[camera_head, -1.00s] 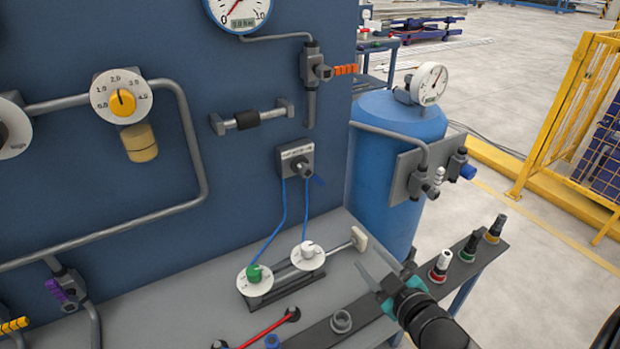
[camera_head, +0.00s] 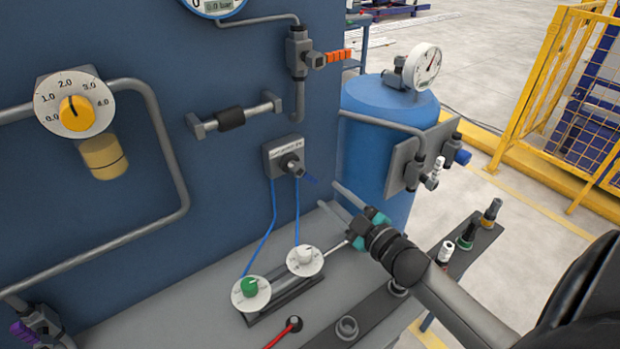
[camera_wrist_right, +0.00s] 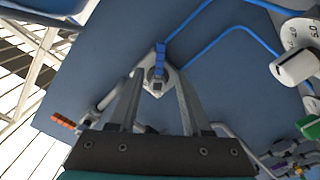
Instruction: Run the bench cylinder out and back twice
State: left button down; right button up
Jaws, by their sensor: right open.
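The bench cylinder (camera_head: 282,288) lies on the grey bench, with a green-knobbed dial (camera_head: 250,290) and a white-knobbed dial (camera_head: 305,259) on it. Its rod (camera_head: 338,246) points right; its end is hidden behind my right gripper. A hand valve (camera_head: 288,157) with a blue lever (camera_head: 311,179) is on the blue panel, with two blue hoses running down to the dials. My right gripper (camera_head: 328,194) is open and empty, fingers pointing at the panel, right of and below the valve. In the right wrist view the blue lever (camera_wrist_right: 160,58) appears between the fingertips, apart from them. My left gripper is out of view.
A blue tank (camera_head: 378,150) with a gauge (camera_head: 426,66) stands right of the panel. Pipes, an orange-handled valve (camera_head: 318,60) and a yellow-knobbed regulator (camera_head: 75,105) are on the panel. A dark strip (camera_head: 468,262) with several fittings runs along the bench's right side.

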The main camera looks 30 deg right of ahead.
aim_at(311, 179)
jog(key=w, duration=0.8)
jog(key=shift+w+a+b, duration=0.35)
jog(key=shift+w, duration=0.05)
grip_shut()
dwell(1.1)
